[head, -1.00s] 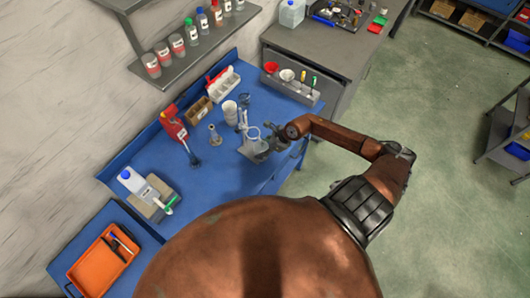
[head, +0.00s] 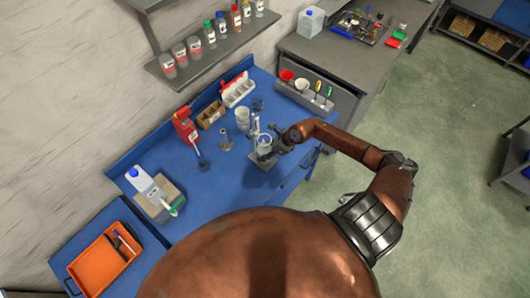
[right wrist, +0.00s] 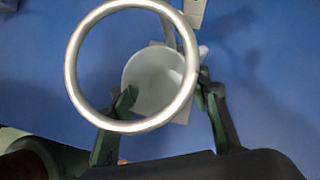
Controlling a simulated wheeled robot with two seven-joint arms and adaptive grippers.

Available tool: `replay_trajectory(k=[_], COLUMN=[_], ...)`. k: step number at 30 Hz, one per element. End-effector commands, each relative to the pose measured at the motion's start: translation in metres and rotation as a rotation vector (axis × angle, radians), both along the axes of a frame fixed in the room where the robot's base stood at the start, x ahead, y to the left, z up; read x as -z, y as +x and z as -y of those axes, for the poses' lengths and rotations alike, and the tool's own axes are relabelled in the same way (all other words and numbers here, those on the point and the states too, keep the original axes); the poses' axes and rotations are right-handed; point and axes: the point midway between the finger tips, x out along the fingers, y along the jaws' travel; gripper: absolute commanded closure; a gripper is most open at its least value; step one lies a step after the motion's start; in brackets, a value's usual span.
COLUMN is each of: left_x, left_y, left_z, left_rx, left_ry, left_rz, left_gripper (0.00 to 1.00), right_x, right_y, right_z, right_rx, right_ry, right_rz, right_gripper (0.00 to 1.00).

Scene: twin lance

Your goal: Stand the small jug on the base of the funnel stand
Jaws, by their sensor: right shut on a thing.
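The small white jug (right wrist: 150,75) is between the fingers of my right gripper (right wrist: 165,98), which is shut on it. In the right wrist view I look down into the jug through the metal ring (right wrist: 78,65) of the funnel stand, so the ring is above the jug. Part of the pale stand base (right wrist: 184,113) shows below and beside the jug. Whether the jug's bottom touches it I cannot tell. In the head view my right gripper (head: 280,142) reaches the funnel stand (head: 256,126) from the right; its grey base (head: 262,161) is on the blue table. My left gripper is not in view.
A grey rack (head: 300,93) is behind. The blue table (head: 225,180) is clear in front.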

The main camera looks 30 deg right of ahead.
Motion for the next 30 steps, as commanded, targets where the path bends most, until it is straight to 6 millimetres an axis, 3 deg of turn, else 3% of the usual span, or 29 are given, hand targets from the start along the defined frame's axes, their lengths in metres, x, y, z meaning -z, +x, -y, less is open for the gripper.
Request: replay_trajectory(k=[9,20,30], left_x=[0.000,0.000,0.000], left_y=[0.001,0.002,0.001], left_z=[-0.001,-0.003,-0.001], left_rx=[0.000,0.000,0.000], left_ry=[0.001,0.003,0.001], left_rz=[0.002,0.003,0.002], left_gripper=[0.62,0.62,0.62], right_x=[0.000,-0.004,-0.044], right_y=[0.000,-0.002,-0.023], right_z=[0.000,0.003,0.019], right_rx=[0.000,0.001,-0.001], right_ry=[0.000,-0.002,-0.003], right_rz=[0.000,0.000,0.000], right_gripper=[0.36,0.36,0.36])
